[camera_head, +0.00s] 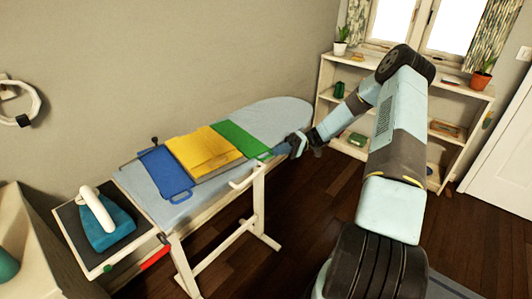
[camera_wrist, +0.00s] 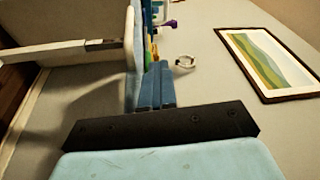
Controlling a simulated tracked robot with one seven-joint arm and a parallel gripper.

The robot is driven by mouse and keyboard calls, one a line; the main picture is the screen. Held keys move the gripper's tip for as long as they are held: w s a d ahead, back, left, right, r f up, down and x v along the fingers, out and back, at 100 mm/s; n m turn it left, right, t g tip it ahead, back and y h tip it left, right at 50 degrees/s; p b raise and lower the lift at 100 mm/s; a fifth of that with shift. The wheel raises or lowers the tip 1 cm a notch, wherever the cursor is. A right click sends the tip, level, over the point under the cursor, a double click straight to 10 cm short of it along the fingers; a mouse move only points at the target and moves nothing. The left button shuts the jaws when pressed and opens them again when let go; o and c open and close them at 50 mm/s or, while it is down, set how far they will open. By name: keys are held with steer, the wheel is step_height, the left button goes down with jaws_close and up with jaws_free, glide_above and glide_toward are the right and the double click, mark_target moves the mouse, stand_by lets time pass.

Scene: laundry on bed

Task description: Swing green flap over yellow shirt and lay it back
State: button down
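The green flap (camera_head: 241,138) lies flat on the ironing board, just right of the folded yellow shirt (camera_head: 203,151). A blue flap (camera_head: 165,173) with a handle loop lies on the shirt's left side. My gripper (camera_head: 296,146) is at the board's front edge, by the green flap's right end. In the wrist view my gripper's fingers (camera_wrist: 155,85) stand close together beside the board, seen nearly edge-on, with thin green and yellow edges beyond them. Whether the fingers hold the flap's end is too small to tell.
The ironing board (camera_head: 277,118) stands along the wall, its rounded end bare. A teal iron (camera_head: 109,230) rests on the stand at its left end. A white shelf (camera_head: 459,104) with plants stands behind my arm. A framed picture (camera_wrist: 268,62) shows in the wrist view.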

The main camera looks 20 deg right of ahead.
steer(key=shift+d, duration=0.15)
steer(key=r+v, duration=0.2)
steer(key=v, duration=0.9)
steer(key=s+a+r+m+t+h, duration=0.1)
steer(key=s+a+r+h, duration=0.45)
steer(key=r, duration=0.45)
steer(key=s+a+r+m+t+h, duration=0.2)
steer(key=s+a+r+h, duration=0.4)
steer(key=r, duration=0.4)
steer(key=s+r+m+t+h, duration=0.1)
steer(key=s+r+t+h, duration=0.2)
steer(key=s, duration=0.8)
steer(key=s+r+m+t+h, duration=0.2)
steer(key=s+r+t, duration=0.4)
steer(key=s, duration=0.6)
step_height(320, 180, up, 2)
steer(key=shift+s+d+r+t+h, duration=0.1)
steer(key=shift+s+d+t+h, duration=0.1)
steer(key=shift+d+t+h, duration=0.4)
